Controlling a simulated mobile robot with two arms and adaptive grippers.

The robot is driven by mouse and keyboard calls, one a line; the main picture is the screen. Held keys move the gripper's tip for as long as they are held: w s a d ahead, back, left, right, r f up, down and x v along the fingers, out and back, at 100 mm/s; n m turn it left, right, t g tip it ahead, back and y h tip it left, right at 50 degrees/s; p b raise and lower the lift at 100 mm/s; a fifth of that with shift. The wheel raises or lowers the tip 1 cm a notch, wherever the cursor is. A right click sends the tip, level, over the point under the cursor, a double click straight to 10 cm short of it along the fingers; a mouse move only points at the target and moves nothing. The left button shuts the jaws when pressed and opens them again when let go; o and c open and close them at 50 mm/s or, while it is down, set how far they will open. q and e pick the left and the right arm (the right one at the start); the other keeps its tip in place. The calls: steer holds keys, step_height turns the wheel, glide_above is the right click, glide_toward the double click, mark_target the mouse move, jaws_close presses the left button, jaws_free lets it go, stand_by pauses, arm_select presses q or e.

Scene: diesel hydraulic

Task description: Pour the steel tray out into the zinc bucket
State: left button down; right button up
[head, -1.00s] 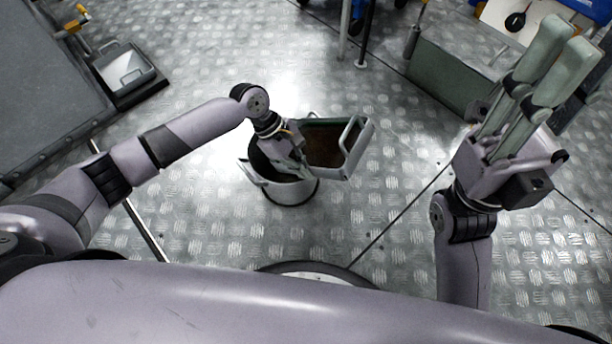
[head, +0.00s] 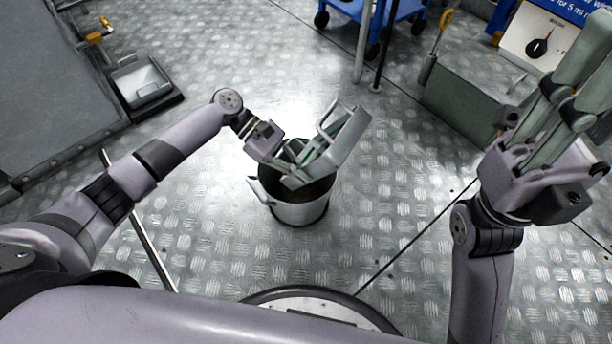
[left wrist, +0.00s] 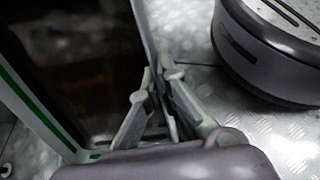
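The steel tray (head: 350,143) is steeply tilted over the zinc bucket (head: 300,213), its lower end at the bucket's mouth. My left gripper (head: 297,158) is shut on the tray's near rim or handle. In the left wrist view the fingers (left wrist: 155,100) close on the edge of the tray (left wrist: 70,70), whose inside looks dark brown. I cannot tell how much is in the tray or bucket. The bucket stands upright on the floor. My right gripper (head: 588,85) is raised at the right, empty, its two fingers apart.
A second grey tray (head: 143,84) sits on a dark base at the left. A green box (head: 465,100) and a blue trolley (head: 395,14) stand at the back. A pole (head: 366,40) rises behind the bucket. The metal floor around the bucket is mostly clear.

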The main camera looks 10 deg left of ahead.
arm_select(q)
steer(key=shift+w+a+r+g+h+b, duration=0.2)
steer(key=shift+a+r+h+b, duration=0.15)
steer(key=shift+a+h, duration=0.25)
steer(key=shift+w+a+r+g+h+b, duration=0.25)
steer(key=shift+a+r+h, duration=0.2)
steer(key=shift+h, duration=0.25)
steer(key=shift+s, duration=0.1)
stand_by(2.1)
